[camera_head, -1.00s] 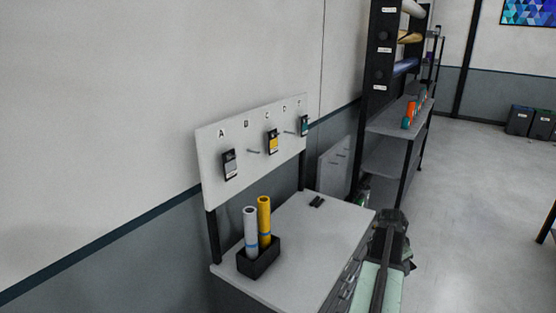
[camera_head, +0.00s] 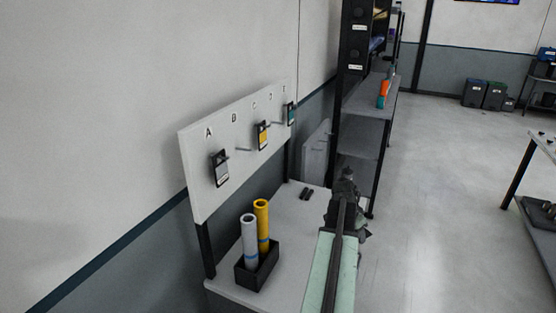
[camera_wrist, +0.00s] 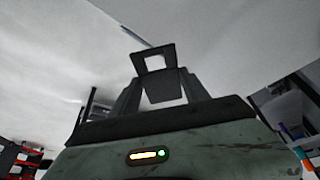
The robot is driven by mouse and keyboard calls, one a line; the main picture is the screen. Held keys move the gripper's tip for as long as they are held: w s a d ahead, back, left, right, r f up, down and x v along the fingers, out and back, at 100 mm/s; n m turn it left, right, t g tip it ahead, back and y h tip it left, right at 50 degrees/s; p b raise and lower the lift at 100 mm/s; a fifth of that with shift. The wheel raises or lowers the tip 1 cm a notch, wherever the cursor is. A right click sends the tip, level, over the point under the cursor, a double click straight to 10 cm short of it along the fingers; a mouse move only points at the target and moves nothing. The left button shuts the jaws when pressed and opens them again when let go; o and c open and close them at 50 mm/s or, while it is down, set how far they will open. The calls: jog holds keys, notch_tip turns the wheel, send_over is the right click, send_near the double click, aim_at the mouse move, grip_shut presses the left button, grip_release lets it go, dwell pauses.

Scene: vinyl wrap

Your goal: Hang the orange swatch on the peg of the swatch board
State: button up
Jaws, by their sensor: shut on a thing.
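The white swatch board (camera_head: 200,190) stands at the left behind the table in the head view, with letters along its top. A grey swatch (camera_head: 221,168) hangs under A, a yellow one (camera_head: 262,135) under C and a teal one (camera_head: 291,114) at the far end. Bare pegs show under B (camera_head: 243,149) and between the yellow and teal swatches (camera_head: 277,122). My gripper (camera_head: 347,180) is right of the board, apart from it. In the wrist view my gripper (camera_wrist: 160,88) is shut on a dark card with a square opening (camera_wrist: 158,78); no orange shows on this side.
A grey table (camera_head: 285,225) below the board holds a black box (camera_head: 257,272) with a grey and a yellow roll, and small dark items (camera_head: 306,194). A dark shelf rack (camera_head: 352,125) stands beyond my gripper. Open floor (camera_head: 440,210) lies to the right.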

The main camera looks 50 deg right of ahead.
jog(key=w+a+r+m+t+y+p, duration=0.55)
jog(key=w+a+r+y+p, duration=0.2)
jog(key=w+a, duration=0.35)
jog(key=w+a+r+m+t+p, duration=0.1)
jog(key=w+a+r+t+p, duration=0.1)
jog(key=r, duration=0.5)
jog(key=w+a+r+m+t+p, duration=0.2)
jog(key=w+r+t, duration=0.3)
jog(key=r, duration=0.3)
jog(key=w+a+r+m+t+p, duration=0.2)
jog(key=w+a+r+t+p, duration=0.1)
jog(key=r, duration=0.5)
jog(key=shift+w+a+r+y+p, duration=0.15)
jog(key=shift+w+a+y+p, duration=0.1)
jog(key=shift+y+p, duration=0.15)
jog(key=shift+w, duration=0.1)
jog(key=r+b+x, duration=0.1)
jog(key=x, duration=0.8)
jog(key=shift+w+b, duration=0.25)
jog(key=shift+b, duration=0.05)
jog(key=shift+r, duration=0.15)
